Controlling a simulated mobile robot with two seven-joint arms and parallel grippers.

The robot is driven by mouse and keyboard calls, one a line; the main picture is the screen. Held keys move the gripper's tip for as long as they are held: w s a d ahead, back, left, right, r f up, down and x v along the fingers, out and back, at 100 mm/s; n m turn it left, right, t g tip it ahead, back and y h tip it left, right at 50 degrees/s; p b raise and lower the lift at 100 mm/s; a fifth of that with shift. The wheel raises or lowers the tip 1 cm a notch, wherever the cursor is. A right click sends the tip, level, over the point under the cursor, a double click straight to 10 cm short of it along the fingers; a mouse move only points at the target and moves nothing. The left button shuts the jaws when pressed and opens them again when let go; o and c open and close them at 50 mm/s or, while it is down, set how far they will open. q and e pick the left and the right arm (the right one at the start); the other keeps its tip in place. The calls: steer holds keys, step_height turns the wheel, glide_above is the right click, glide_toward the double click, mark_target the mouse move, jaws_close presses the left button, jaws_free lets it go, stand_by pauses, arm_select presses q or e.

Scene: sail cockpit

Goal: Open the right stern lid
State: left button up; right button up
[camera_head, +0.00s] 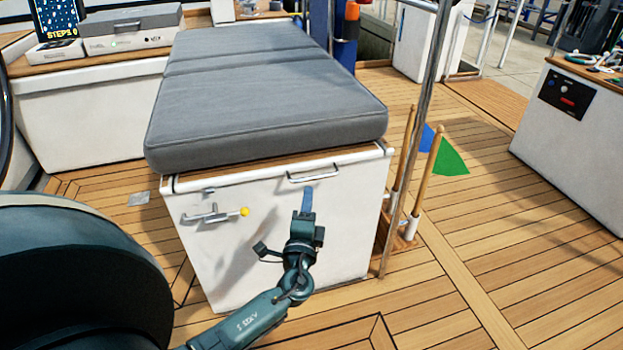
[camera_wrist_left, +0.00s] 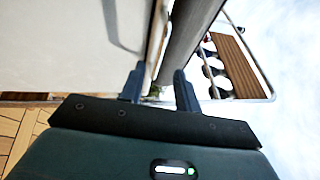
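A grey cushioned lid (camera_head: 270,100) lies flat and shut on a white box (camera_head: 250,265). A thin wooden edge runs under the cushion. A metal bar handle (camera_head: 313,174) sits near the top of the front face; it also shows in the left wrist view (camera_wrist_left: 122,28). A metal latch (camera_head: 208,216) with a yellow knob is further left on that face. My left gripper (camera_head: 307,197) is just below the bar handle, in front of the face. In the left wrist view its fingers (camera_wrist_left: 158,84) are apart and empty, with the cushion edge beyond them. My right gripper is not seen.
A steel pole (camera_head: 416,130) and wooden-handled rods (camera_head: 430,165) stand close to the box's right side. Another white locker (camera_head: 90,115) is at left, and a white console (camera_head: 575,120) at right. Plank deck (camera_head: 510,250) lies clear between box and console.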

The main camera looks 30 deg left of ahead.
mark_target(312, 178)
arm_select(q)
steer(key=x, duration=0.8)
steer(key=shift+c, duration=0.2)
jaws_close()
steer(key=shift+d, duration=0.1)
